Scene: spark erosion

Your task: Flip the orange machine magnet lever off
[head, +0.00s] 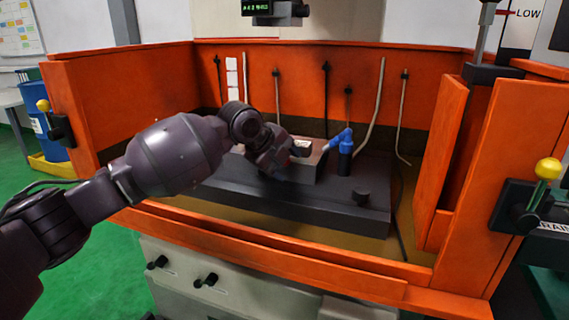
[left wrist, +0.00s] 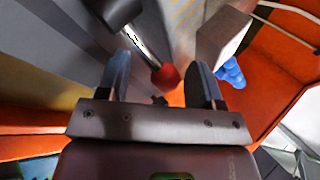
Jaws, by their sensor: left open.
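The magnet lever shows in the left wrist view as a black hub with a metal rod and a red ball knob (left wrist: 166,77). My left gripper (left wrist: 160,68) is open, with one finger on each side of the knob in that picture; contact cannot be told. In the head view my left gripper (head: 292,160) is inside the orange machine (head: 135,93), low over the dark magnet table (head: 320,205). I cannot make out the lever there; my gripper may cover it. My right gripper is not in view.
A grey block (head: 313,165) lies on the table beside my gripper, with a blue nozzle (head: 343,140) close to its right. A short black knob (head: 361,197) stands on the table's right front. Orange tank walls surround the table; the front wall (head: 270,255) is low.

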